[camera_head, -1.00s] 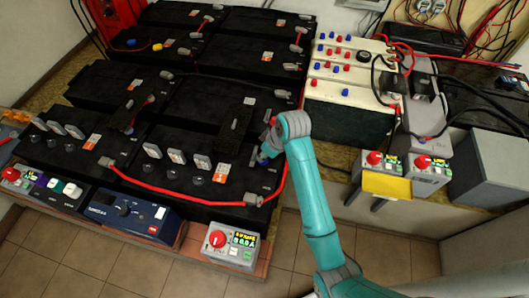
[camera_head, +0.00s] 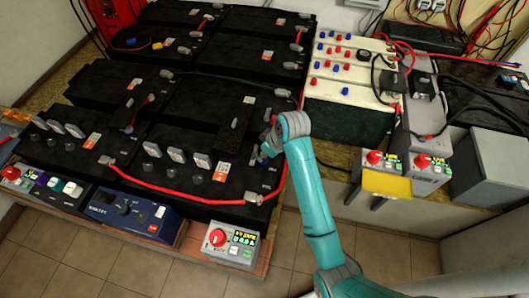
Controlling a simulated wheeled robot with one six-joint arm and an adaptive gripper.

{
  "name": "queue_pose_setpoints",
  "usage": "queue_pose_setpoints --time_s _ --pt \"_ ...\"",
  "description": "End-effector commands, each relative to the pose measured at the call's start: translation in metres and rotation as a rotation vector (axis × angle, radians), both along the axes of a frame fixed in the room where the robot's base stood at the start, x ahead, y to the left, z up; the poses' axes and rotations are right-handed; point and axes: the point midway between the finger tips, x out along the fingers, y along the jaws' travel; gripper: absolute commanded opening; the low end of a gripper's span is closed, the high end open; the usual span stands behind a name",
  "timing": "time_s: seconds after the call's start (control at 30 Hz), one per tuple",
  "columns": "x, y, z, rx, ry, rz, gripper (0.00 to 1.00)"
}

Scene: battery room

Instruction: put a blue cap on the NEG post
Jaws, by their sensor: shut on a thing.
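My teal arm reaches over the black batteries at the middle of the view. My gripper (camera_head: 265,150) is small, dark and partly hidden behind the wrist. It is shut on a small blue thing, which looks like a blue cap (camera_head: 265,158), just above the front right battery (camera_head: 225,212). A grey terminal with a red cable (camera_head: 252,197) sits below it on that battery. I cannot make out a NEG label, or whether the cap touches a post. Other blue caps (camera_head: 345,91) and red caps (camera_head: 341,68) sit on the white-topped batteries to the right.
A red cable (camera_head: 180,199) runs across the front batteries. Grey boxes with red knobs stand at the front (camera_head: 232,243) and right (camera_head: 377,160). A blue device (camera_head: 132,214) stands front left. A yellow plate (camera_head: 387,186) juts out at the right. Tiled floor is clear in front.

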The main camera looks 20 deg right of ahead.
Motion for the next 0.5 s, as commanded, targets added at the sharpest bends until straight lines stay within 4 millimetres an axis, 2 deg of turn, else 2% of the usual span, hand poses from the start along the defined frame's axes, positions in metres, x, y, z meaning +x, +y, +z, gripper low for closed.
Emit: queue_pose_setpoints --time_s 0.5 --pt "-0.0019 0.0000 -0.0063 -0.001 0.009 -0.002 0.16"
